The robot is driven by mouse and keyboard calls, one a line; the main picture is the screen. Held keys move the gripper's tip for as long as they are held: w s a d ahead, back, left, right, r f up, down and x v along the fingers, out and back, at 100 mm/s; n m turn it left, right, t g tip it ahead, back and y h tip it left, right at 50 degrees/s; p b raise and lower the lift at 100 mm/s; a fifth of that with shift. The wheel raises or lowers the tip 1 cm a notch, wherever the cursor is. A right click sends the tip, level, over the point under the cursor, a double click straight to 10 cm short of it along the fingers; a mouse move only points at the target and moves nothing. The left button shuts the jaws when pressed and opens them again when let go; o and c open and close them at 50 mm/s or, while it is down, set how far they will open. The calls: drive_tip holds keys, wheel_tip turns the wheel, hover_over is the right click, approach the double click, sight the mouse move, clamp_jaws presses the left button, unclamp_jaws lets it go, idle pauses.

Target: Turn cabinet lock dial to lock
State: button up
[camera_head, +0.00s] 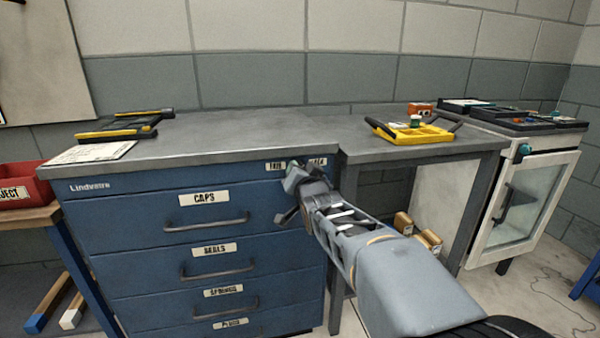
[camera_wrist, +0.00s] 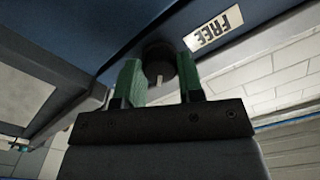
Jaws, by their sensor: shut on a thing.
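The blue drawer cabinet (camera_head: 140,207) stands at the left, with its drawers closed. The lock dial (camera_wrist: 158,60) is a dark round knob on the cabinet front, near its top right corner. My gripper (camera_head: 294,172) reaches it from the right and hides it in the head view. In the wrist view, the green finger pads of my gripper (camera_wrist: 160,72) sit on either side of the dial, shut on it. A FREE label (camera_wrist: 214,31) appears upside down beside the dial. In the head view a second label (camera_head: 317,162) is partly hidden and hard to read.
A grey bench (camera_head: 410,148) adjoins the cabinet on the right, with a yellow tray (camera_head: 412,134) on it. A white glass-door cabinet (camera_head: 520,200) stands further right. A red bin (camera_head: 18,186) is at the left. Drawer handles (camera_head: 207,222) stick out below the dial.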

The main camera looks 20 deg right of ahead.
drive_tip(key=shift+r, duration=0.15)
idle(0.4)
drive_tip(key=o, duration=0.9)
